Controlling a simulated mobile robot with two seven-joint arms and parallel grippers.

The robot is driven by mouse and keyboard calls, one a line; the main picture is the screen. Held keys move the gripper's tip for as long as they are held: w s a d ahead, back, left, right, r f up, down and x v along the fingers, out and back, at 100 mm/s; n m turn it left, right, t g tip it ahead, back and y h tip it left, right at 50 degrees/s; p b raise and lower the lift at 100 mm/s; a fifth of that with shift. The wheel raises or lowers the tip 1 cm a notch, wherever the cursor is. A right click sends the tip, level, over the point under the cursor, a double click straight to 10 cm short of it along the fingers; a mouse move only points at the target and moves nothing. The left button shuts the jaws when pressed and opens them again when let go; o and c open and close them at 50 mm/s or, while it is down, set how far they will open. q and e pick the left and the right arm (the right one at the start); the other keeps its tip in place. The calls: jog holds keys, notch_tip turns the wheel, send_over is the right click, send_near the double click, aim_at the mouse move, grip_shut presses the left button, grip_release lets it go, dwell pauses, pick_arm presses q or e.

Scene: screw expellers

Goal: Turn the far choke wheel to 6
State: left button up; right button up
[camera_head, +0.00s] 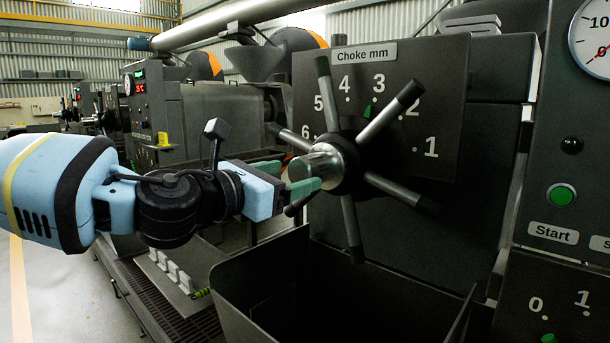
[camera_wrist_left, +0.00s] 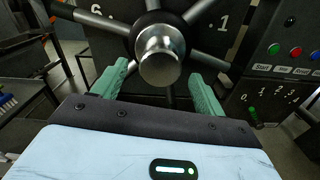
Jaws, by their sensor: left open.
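A choke wheel with several dark-gripped spokes (camera_head: 377,123) and a shiny metal hub (camera_head: 317,168) stands before a dark plate (camera_head: 440,100) labelled "Choke mm". The plate carries numbers 1 to 6; a green mark shows just below the 3, partly hidden by a spoke. My left gripper (camera_head: 291,178) is open at the hub's end, with green fingers. In the left wrist view the fingers (camera_wrist_left: 161,90) stand apart on either side below the hub (camera_wrist_left: 160,56); I cannot tell if they touch it. My right gripper is not in view.
A dark open bin (camera_head: 340,290) sits below the wheel. A panel at right holds a gauge (camera_head: 595,40), a green Start button (camera_head: 561,195) and a 0–1 selector. Another machine (camera_head: 150,110) stands farther back at left. Floor is clear at far left.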

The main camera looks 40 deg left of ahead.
aim_at(298, 174)
pick_arm(q)
jog(key=shift+w+d, duration=0.2)
jog(key=shift+w, duration=1.95)
